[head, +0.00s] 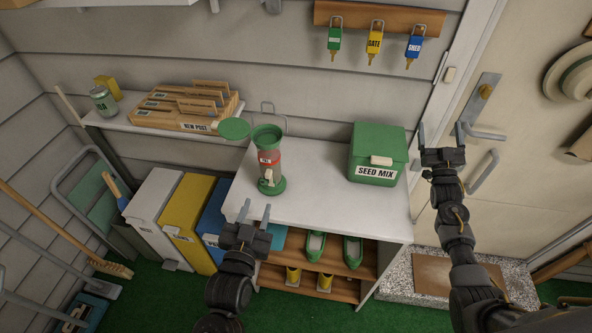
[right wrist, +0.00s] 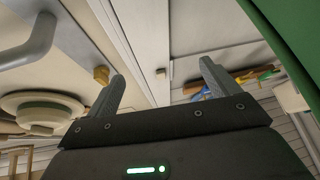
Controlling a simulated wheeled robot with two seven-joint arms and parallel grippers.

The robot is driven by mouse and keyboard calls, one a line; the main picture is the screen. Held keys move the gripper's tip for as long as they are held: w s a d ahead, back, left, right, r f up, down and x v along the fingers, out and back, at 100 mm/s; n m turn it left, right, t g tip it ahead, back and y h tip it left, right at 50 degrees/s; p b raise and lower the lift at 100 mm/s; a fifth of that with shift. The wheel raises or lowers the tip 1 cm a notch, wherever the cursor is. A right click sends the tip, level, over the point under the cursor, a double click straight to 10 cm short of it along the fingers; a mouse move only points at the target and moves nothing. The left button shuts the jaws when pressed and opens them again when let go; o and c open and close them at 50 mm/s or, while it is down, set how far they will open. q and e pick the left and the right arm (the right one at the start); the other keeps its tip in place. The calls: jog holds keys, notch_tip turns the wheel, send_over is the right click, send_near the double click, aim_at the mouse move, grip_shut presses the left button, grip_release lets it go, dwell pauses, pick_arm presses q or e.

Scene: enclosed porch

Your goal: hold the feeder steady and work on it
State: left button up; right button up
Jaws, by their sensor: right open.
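The feeder (head: 267,158) stands upright on the white bench (head: 317,192). It is a clear tube with a green base, a green top ring and a red label. Its round green lid (head: 234,128) is swung open to the left. A wire hanger loop shows behind it. My left gripper (head: 255,211) is open and empty, in front of the feeder near the bench's front edge. My right gripper (head: 441,133) is open and empty, right of the green seed mix box (head: 377,150). Its parted fingers also show in the right wrist view (right wrist: 160,85).
A shelf with a wooden post rack (head: 190,124) and a can (head: 103,100) is at left. White, yellow (head: 187,220) and blue bins stand below it. Labelled keys hang on a rail (head: 380,17). The door handle (head: 486,132) is near my right gripper.

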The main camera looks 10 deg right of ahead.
aim_at(267, 147)
jog(key=w+a+r+n+t+y, duration=0.25)
jog(key=a+r+y, duration=0.2)
jog(key=r, duration=0.55)
jog(key=a+r+n+g+y, duration=0.1)
jog(key=a+r+n+y, duration=0.3)
jog(key=a, duration=0.4)
jog(key=a+r+n+g+y, duration=0.1)
jog(key=a+n+y, duration=0.35)
jog(key=a, duration=0.25)
jog(key=s+a+f+n+g+y, duration=0.1)
jog(key=s+a+f+g, duration=0.15)
jog(key=a, duration=0.75)
jog(key=s+a+f+n+g+y, duration=0.1)
jog(key=s+a+f+g, duration=0.15)
jog(key=a, duration=0.75)
jog(key=s+a+f+m+g+h, duration=0.2)
jog(key=s+a+f+m, duration=0.15)
jog(key=f, duration=0.25)
jog(key=s+a+f+m+g+h, duration=0.1)
jog(key=s+a+f+m, duration=0.15)
jog(key=f+m, duration=0.2)
jog(key=x, duration=1)
jog(key=shift+w+a+f, duration=0.15)
jog(key=shift+w+f, duration=0.1)
jog(key=shift+f, duration=0.15)
jog(key=c, duration=1.2)
